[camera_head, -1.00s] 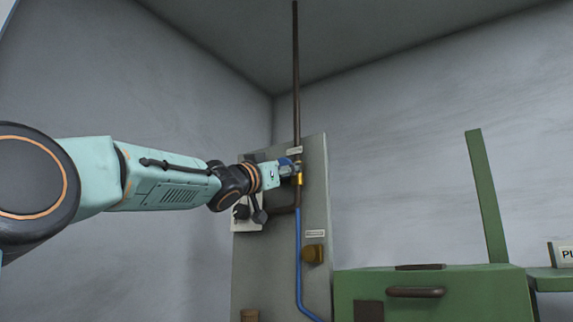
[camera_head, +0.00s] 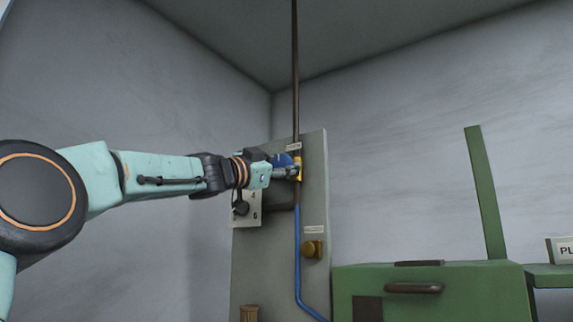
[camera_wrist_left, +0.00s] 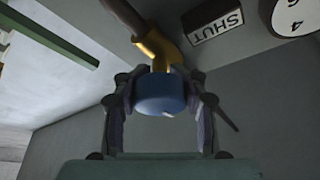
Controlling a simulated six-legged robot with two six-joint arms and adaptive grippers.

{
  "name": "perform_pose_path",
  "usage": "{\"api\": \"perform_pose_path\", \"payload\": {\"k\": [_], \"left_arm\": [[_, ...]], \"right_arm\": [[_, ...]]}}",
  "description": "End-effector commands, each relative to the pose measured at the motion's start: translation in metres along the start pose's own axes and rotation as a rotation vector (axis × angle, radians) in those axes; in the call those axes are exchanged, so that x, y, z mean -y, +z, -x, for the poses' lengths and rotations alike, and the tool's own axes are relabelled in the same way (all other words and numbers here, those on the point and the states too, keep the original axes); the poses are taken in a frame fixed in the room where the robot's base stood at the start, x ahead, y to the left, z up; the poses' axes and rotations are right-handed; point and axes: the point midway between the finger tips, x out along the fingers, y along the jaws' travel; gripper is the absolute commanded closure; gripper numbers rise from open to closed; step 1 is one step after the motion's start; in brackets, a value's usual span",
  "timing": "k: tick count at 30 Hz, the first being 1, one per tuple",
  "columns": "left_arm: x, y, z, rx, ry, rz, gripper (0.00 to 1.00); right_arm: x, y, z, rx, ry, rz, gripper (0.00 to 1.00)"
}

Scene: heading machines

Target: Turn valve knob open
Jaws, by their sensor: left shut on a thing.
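The blue valve knob (camera_wrist_left: 162,93) sits on a brass valve body (camera_wrist_left: 160,48) in the left wrist view. My left gripper (camera_wrist_left: 163,100) is shut on the knob, with one finger on each side of it. In the head view, my left gripper (camera_head: 284,171) reaches the brass valve (camera_head: 298,170) on the pipe at the grey panel. The knob (camera_head: 283,160) shows there as a blue patch, partly hidden by the gripper. My right gripper is in neither view.
A grey panel (camera_head: 315,200) carries a brown pipe (camera_head: 295,80), a blue pipe (camera_head: 298,260) and a brass knob (camera_head: 313,249). A label reading SHUT (camera_wrist_left: 216,27) is beside the valve. A green cabinet (camera_head: 430,290) stands at lower right.

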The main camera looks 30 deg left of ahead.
Motion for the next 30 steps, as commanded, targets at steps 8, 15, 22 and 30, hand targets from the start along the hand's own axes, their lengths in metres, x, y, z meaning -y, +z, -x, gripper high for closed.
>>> {"api": "perform_pose_path", "payload": {"k": [8,15,22,30], "left_arm": [[-0.0045,0.0076,-0.0014,0.011,0.009,0.002,0.94],[-0.0032,0.005,-0.001,0.007,0.006,0.002,0.44],[-0.0015,0.0022,-0.0005,0.003,0.003,0.001,0.33],[-0.0008,0.0009,-0.0003,0.001,0.002,0.0,0.34]], "right_arm": [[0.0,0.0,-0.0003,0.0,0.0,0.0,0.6],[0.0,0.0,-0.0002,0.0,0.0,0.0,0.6],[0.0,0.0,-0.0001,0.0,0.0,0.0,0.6],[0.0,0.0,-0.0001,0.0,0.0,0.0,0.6]]}}
